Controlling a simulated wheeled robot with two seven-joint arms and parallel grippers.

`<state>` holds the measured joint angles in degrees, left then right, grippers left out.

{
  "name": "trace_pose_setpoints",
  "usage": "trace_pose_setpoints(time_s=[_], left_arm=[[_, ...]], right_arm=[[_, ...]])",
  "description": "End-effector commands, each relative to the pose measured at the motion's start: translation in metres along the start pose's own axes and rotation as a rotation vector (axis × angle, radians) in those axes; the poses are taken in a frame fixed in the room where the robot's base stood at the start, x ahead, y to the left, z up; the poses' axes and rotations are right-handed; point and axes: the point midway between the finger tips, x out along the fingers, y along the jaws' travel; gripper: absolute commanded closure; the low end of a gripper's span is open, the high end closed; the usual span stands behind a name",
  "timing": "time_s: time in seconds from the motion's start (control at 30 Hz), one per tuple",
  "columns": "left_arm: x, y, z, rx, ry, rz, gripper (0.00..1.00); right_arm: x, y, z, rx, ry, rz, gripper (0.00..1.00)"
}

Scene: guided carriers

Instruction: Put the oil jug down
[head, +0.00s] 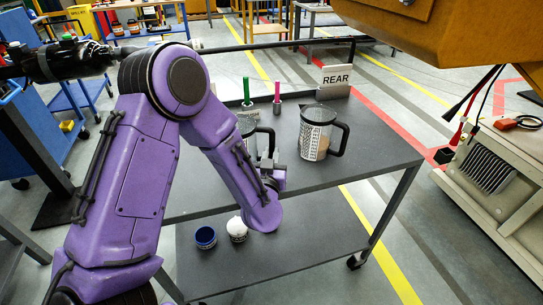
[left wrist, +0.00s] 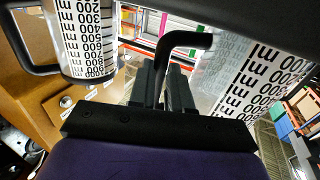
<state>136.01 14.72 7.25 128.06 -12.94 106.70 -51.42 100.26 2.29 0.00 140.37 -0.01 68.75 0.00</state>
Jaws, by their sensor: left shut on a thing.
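My left gripper (head: 277,179) is shut on the black handle (left wrist: 186,42) of a clear measuring jug, taken to be the oil jug (head: 247,125). Its printed scale fills the right of the left wrist view (left wrist: 255,80). The purple arm hides its lower part in the head view, so I cannot tell whether its base touches the cart top (head: 372,140). A second, similar jug (head: 312,131) with brownish contents stands upright on the cart to the right; it also shows at the left wrist view's left (left wrist: 86,38). My right gripper is not in view.
A REAR sign (head: 336,76) and green (head: 246,90) and pink (head: 277,92) upright markers stand at the cart's back. The lower shelf (head: 290,245) holds a blue cup (head: 205,237) and a white ball-like item (head: 237,229). Bare cart top lies right of the second jug.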

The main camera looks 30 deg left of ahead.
Motion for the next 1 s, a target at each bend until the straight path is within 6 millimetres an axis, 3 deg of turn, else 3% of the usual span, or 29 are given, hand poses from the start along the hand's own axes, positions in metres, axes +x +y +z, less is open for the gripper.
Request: trace_pose_setpoints(time_s=[0.2, 0.23, 0.3, 0.67, 0.77, 1.0], left_arm=[[0.0, 0.0, 0.004, 0.002, 0.0, 0.001, 1.0], [0.0, 0.0, 0.004, 0.001, 0.0, 0.001, 0.76], [0.0, 0.0, 0.003, 0.001, -0.001, 0.001, 0.56], [-0.004, 0.001, 0.0, 0.0, -0.001, 0.002, 0.56], [-0.022, 0.001, 0.002, 0.003, -0.001, 0.004, 0.56], [-0.09, 0.001, 0.002, 0.004, 0.0, 0.006, 0.56]], right_arm=[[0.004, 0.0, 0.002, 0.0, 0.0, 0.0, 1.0], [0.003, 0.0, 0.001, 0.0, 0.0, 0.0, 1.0], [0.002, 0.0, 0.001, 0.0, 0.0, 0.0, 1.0], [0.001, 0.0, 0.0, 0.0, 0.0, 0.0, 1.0], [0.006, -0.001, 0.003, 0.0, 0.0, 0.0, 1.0], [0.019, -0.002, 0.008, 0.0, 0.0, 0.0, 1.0]])
